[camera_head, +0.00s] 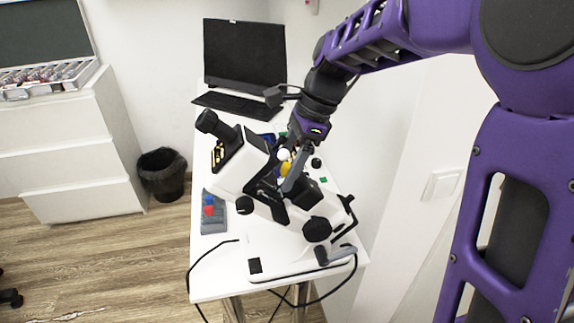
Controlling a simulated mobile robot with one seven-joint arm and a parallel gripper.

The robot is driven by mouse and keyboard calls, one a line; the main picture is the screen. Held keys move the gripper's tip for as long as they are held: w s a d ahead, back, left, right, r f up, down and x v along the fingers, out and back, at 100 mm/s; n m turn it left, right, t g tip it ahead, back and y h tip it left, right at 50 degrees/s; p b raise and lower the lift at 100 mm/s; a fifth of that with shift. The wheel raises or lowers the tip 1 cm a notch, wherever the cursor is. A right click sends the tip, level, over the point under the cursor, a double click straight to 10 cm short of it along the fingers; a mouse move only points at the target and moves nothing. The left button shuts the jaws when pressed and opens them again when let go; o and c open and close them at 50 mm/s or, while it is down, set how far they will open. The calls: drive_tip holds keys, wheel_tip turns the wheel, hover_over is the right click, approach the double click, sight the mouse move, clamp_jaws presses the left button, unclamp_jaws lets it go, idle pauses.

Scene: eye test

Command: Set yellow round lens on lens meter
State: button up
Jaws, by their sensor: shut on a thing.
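The lens meter (233,178) is a white and black instrument standing tilted across the middle of the white table, with a dark eyepiece at its upper left. My gripper (290,178) is at the far side of the lens meter, pointing down, close above its middle. It is shut on a small yellow piece, the yellow round lens (285,169), which shows at the left of the grey finger. The lens is partly hidden by the finger. I cannot tell whether it touches the lens meter.
A monitor (245,52) and keyboard (238,108) stand at the table's back. A wall closes the right side.

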drive_tip(key=shift+a+f, duration=0.1)
drive_tip(key=o, duration=1.3)
